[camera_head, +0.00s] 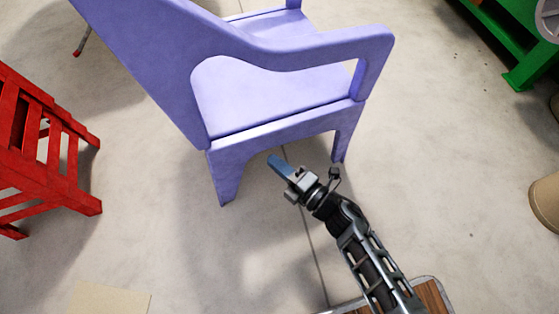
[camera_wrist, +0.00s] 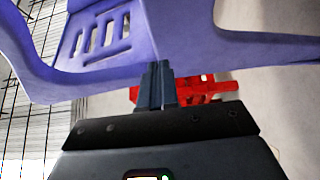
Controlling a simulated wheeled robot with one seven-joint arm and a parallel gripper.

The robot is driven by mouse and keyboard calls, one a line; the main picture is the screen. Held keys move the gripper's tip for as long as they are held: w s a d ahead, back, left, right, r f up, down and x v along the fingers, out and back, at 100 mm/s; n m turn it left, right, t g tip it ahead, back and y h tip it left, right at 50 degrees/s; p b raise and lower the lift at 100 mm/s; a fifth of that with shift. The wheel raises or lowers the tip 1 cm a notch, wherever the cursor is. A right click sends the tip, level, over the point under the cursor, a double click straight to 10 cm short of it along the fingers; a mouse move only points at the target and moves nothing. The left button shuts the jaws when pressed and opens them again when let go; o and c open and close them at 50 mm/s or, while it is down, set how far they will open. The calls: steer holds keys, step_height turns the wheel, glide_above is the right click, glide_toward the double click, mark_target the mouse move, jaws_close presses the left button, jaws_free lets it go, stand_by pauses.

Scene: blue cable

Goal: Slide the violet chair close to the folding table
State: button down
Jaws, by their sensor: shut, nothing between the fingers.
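The violet chair (camera_head: 270,95) stands upright at the top centre of the head view, its top cut off by the frame. One armrest and the seat face my arm. In the wrist view the chair (camera_wrist: 190,40) fills the upper part, with a slotted panel showing. My gripper (camera_head: 275,161) is low beside the chair's near side, close to the lower edge between two legs. Its blue fingers are shut and empty, and they also show in the wrist view (camera_wrist: 157,85). I cannot tell whether they touch the chair. No folding table is clearly recognisable.
A red slatted wooden piece (camera_head: 40,150) stands at the left. A thin metal leg with a red tip (camera_head: 82,38) is at the upper left. A green frame (camera_head: 515,50) is at the upper right, a tan round object (camera_head: 546,203) below it. Floor right of the chair is clear.

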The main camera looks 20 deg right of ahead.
mark_target(248, 127)
steer(key=b+x, duration=0.1)
steer(key=x, duration=0.2)
steer(key=d+x, duration=0.1)
steer(key=x, duration=0.1)
steer(key=w+b+x, duration=0.1)
steer(key=x, duration=0.2)
steer(key=shift+w+d+b, duration=0.1)
steer(key=shift+w+b, duration=0.15)
steer(key=shift+b, duration=0.05)
steer(key=shift+w+d, duration=0.15)
steer(key=shift+w, duration=0.6)
